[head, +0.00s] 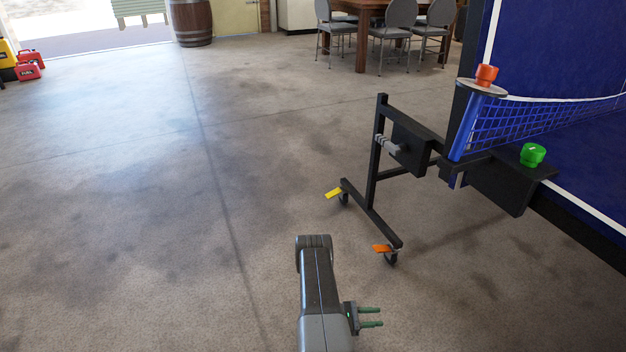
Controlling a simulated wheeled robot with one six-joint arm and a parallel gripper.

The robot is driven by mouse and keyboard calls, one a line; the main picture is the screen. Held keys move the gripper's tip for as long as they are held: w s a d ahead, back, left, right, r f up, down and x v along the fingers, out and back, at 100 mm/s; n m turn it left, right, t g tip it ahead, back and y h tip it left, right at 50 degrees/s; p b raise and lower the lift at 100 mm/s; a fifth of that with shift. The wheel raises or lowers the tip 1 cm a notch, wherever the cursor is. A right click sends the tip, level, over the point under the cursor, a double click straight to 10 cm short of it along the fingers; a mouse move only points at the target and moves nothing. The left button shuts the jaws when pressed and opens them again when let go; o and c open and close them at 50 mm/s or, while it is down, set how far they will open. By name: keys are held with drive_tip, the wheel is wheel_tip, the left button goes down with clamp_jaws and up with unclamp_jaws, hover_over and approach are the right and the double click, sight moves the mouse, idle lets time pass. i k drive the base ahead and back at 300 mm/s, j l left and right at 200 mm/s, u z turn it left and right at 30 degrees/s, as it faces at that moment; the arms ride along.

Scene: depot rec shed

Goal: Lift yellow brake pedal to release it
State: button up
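The yellow brake pedal (333,193) is a small flat tab at the far caster of the black wheeled stand (371,214), low near the floor. An orange pedal (381,248) sits at the near caster of the same stand. My gripper (381,317) is at the bottom of the view, nearer to me than both pedals and to the right of the yellow one. Its two green-tipped fingers are apart with nothing between them. It touches neither pedal. Whether the yellow pedal is pressed down or up is too small to tell.
Chairs (396,30), a barrel (190,22) and fuel cans (30,66) are far back. The left floor is clear.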

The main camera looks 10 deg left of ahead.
sight(335, 192)
drive_tip(key=i+u, duration=0.25)
drive_tip(key=i, duration=0.4)
drive_tip(key=i+u, duration=0.25)
drive_tip(key=i, duration=0.45)
drive_tip(key=i+l+u, duration=0.2)
drive_tip(key=i, duration=0.45)
